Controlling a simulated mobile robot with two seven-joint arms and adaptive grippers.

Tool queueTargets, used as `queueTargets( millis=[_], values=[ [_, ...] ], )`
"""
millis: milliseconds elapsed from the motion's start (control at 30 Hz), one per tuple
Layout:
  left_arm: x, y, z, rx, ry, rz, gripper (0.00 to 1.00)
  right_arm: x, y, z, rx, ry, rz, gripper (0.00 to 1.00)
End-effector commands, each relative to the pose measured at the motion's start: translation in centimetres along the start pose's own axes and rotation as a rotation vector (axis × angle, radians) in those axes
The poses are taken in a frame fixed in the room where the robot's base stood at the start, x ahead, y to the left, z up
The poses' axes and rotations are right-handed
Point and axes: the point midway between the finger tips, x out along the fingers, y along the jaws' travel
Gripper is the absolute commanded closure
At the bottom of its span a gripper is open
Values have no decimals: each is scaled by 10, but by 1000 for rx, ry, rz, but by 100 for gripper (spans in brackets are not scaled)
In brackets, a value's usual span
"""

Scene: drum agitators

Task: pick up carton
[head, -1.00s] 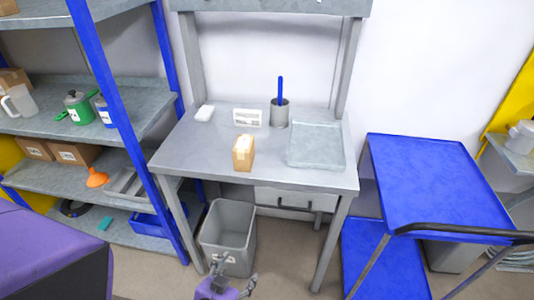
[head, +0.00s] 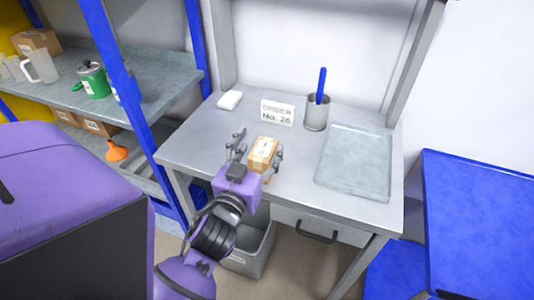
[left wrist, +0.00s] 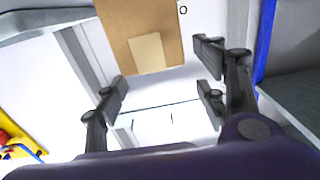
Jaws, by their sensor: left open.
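The carton (head: 263,154) is a small brown box with a pale label, upright near the front edge of the grey workbench (head: 215,143). My left gripper (head: 259,146) is open at the bench's front edge, its fingers spread close to the carton and partly overlapping it in the head view. In the left wrist view the carton (left wrist: 140,32) shows at the top, ahead of the open fingers (left wrist: 163,80) and roughly between their lines. I cannot tell whether any finger touches it. My right gripper is not in view.
A sign (head: 277,112), a grey cup with a blue handle (head: 317,113), a white block (head: 230,100) and a clear tray (head: 355,165) stand on the bench. A grey bin (head: 252,250) is below. A blue cart (head: 475,210) stands right, shelves (head: 150,85) left.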

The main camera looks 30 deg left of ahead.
Motion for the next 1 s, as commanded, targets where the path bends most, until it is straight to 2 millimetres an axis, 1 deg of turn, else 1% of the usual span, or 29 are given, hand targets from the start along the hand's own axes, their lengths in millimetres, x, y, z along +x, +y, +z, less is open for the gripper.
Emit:
queueTargets(
  millis=[33,100,200,333,367,400,567,667,733,800,900,1000],
  values=[
    [-1,0,14,-2,-9,-1,35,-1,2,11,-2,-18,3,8],
    [-1,0,30,-1,-11,-2,35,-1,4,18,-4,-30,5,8],
    [-1,0,52,-2,-11,-2,35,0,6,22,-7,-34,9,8],
    [-1,0,71,-2,-8,-1,35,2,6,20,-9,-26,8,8],
    [1,1,71,-1,-5,1,35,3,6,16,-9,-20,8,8],
    [6,1,67,-1,0,3,35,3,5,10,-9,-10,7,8],
    [16,1,67,-1,-2,1,35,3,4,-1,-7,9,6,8],
    [30,1,65,0,1,2,35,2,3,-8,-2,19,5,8],
    [43,2,64,-2,2,3,35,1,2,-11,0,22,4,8],
    [55,1,64,-1,3,3,35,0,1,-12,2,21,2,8],
    [68,1,65,-1,1,2,35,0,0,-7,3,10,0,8],
    [74,1,67,-1,-1,1,35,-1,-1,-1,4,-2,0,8]
  ],
)
